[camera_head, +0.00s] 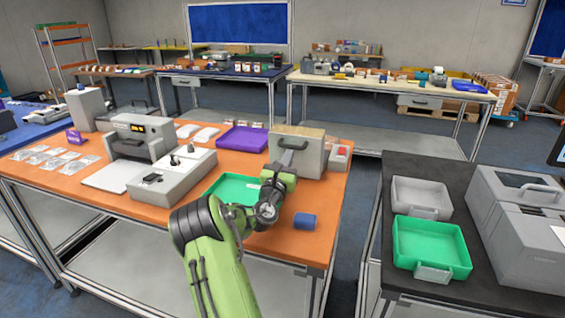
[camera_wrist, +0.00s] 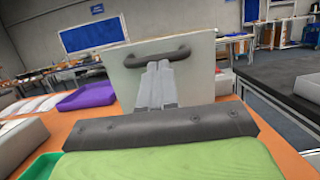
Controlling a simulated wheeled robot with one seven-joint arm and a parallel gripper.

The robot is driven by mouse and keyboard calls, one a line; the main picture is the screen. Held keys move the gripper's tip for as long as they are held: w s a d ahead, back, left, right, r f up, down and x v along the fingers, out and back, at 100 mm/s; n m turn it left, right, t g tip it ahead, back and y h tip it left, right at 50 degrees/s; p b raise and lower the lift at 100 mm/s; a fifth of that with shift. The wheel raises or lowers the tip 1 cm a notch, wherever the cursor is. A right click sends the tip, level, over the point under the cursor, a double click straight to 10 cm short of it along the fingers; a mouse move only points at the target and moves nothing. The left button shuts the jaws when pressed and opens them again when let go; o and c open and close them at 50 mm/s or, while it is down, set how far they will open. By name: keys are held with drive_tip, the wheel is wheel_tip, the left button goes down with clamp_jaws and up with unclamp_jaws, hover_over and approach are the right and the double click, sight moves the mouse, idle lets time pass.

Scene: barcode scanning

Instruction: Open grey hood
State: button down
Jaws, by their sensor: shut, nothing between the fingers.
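The grey hood (camera_head: 312,157) is a boxy cover with a dark handle (camera_head: 292,144) on its front, standing at the back right of the orange table. In the wrist view the hood's flat front panel (camera_wrist: 197,78) faces me, with the handle (camera_wrist: 147,53) across its upper part. My gripper (camera_head: 286,156) is in front of this panel, its fingers pointing at it. In the wrist view the two fingers (camera_wrist: 158,66) are together and empty, with their tips just below the handle. I cannot tell whether they touch the panel.
A purple tray (camera_head: 243,139) lies left of the hood and a green tray (camera_head: 233,187) lies under my arm. A blue cylinder (camera_head: 304,221) is near the front edge. A grey machine (camera_head: 520,225) stands on the dark table at right. A gap separates the tables.

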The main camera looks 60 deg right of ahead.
sight(295, 137)
drive_tip(key=shift+d+r, duration=0.25)
drive_tip(key=shift+d, duration=0.25)
drive_tip(key=r+p, duration=0.1)
drive_tip(key=p, duration=0.2)
drive_tip(key=d+r+p, duration=0.1)
drive_tip(key=p, duration=0.2)
drive_tip(key=shift+w+y, duration=0.15)
drive_tip(key=shift+y, duration=0.25)
drive_tip(key=d+r+y+p, duration=0.1)
drive_tip(key=p, duration=0.5)
drive_tip(key=shift+w+d+r, duration=0.1)
drive_tip(key=shift+d+y+p, duration=0.3)
drive_tip(key=shift+p, duration=0.85)
drive_tip(key=shift+f, duration=0.2)
